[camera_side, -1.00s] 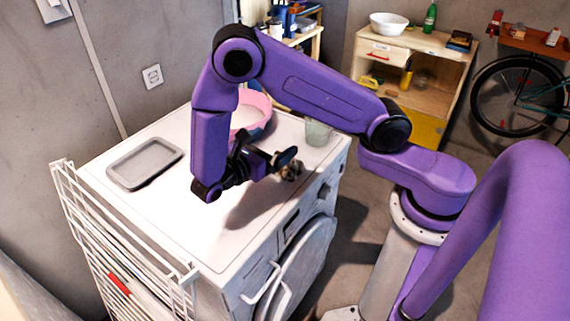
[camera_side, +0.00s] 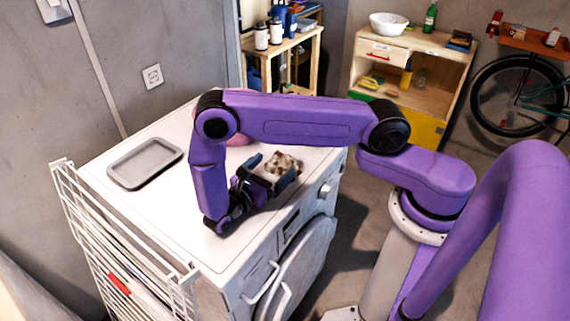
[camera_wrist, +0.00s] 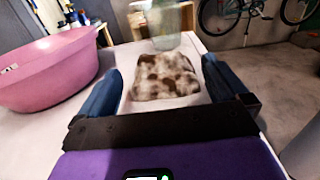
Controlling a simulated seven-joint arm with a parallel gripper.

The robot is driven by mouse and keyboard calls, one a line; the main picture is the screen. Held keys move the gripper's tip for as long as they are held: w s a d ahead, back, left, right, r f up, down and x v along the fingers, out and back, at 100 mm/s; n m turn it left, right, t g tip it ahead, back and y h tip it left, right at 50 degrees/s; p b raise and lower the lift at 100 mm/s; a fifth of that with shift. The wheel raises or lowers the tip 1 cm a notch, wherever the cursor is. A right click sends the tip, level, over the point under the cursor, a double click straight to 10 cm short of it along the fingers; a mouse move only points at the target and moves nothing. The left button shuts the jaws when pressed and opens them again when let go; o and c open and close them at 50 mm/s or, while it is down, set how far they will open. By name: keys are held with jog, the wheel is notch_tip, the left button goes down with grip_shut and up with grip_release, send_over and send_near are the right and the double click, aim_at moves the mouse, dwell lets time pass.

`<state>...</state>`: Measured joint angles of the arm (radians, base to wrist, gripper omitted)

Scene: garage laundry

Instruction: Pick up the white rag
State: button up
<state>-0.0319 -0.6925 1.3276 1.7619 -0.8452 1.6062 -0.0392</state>
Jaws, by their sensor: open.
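The white rag (camera_side: 284,161) lies crumpled, with brown stains, on the white washing machine top (camera_side: 165,205), near its right side. It also shows in the wrist view (camera_wrist: 165,78), ahead of my gripper. My gripper (camera_side: 271,170) is open, low over the machine top, with its fingers pointing toward the rag. In the wrist view, the blue fingers (camera_wrist: 162,72) stand left and right of the rag, with gaps showing. I cannot tell how far the rag sits between them.
A pink basin (camera_wrist: 48,68) stands left of the rag. A clear cup (camera_wrist: 168,27) is just behind the rag. A grey tray (camera_side: 145,163) lies at the left of the machine top. A white drying rack (camera_side: 120,245) stands along the machine's left side.

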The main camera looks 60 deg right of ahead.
aim_at(285, 155)
jog(key=shift+d, duration=3.25)
jog(key=c, duration=1)
jog(key=shift+r, duration=0.15)
